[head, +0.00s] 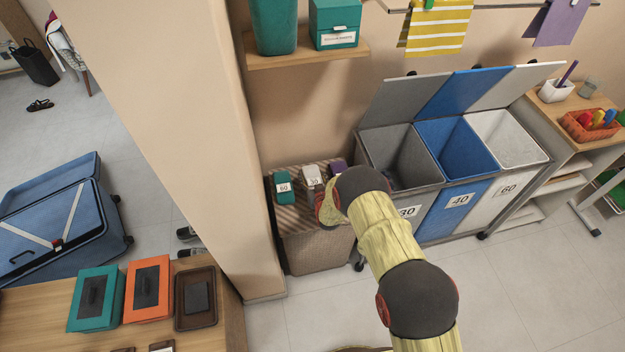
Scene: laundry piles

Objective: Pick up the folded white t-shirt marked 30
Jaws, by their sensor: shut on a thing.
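The folded white t-shirt (312,174) marked 30 shows in the head view at the top of a woven hamper (314,253), between a folded teal item (284,186) marked 60 and a folded purple item (338,167). My arm reaches over the hamper from the lower right. Its last visible link, yellow with a red cap, is right beside the white t-shirt and overlaps its lower right in the picture. My gripper's fingers are hidden behind my arm, so whether they touch the t-shirt does not show.
Grey (408,187), blue (467,183) and white (525,166) open bins stand right of the hamper, marked 30, 40 and 60. A wall pillar (170,120) is close on the left. A shelf (310,56) overhangs the hamper. A wooden table (215,335) is at lower left.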

